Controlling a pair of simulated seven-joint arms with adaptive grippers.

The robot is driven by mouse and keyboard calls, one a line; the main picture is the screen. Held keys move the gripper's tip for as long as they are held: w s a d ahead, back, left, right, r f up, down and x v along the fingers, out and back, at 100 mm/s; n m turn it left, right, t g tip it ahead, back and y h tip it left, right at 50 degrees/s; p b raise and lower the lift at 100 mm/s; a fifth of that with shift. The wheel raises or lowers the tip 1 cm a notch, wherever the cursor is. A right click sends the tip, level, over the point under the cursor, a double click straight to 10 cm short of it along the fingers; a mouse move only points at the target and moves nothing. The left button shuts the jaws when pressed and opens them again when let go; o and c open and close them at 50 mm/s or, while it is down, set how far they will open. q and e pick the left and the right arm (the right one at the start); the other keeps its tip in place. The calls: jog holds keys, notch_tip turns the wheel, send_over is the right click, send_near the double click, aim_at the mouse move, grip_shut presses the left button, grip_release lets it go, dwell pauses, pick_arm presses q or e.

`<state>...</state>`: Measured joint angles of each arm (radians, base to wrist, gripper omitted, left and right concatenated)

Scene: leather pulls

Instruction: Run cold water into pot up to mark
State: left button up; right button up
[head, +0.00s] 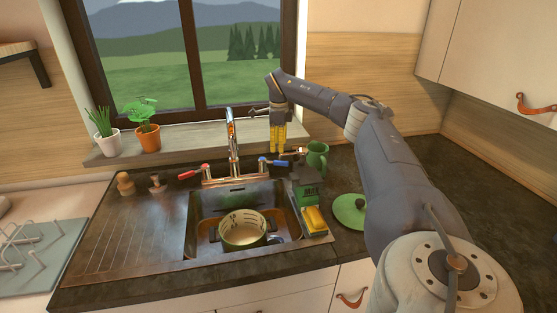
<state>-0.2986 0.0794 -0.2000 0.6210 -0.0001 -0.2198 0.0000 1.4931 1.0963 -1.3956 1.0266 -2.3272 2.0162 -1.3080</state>
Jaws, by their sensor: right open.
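The pot (241,240) stands upright in the sink basin, green outside and cream inside, with dark marks on its inner wall. The tap (232,150) rises behind the sink, with a red lever (190,175) on the left and a blue lever (273,163) on the right. I see no clear stream of water, and the water level in the pot cannot be told. My right gripper (278,148) points down with open yellow fingers, just above and behind the blue lever; whether it touches the lever is unclear. My left gripper is not in view.
A dark green caddy with a yellow sponge (315,219) stands right of the sink. A green mug (317,158) and a green round lid (349,211) are further right. Potted plants (148,137) stand on the sill. The ribbed drainer (122,230) at left is mostly clear.

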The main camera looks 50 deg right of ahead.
aim_at(278, 161)
notch_tip(278, 161, down, 7)
jog(key=shift+f, duration=0.2)
dwell(0.3)
jog(key=shift+c, duration=0.5)
grip_shut()
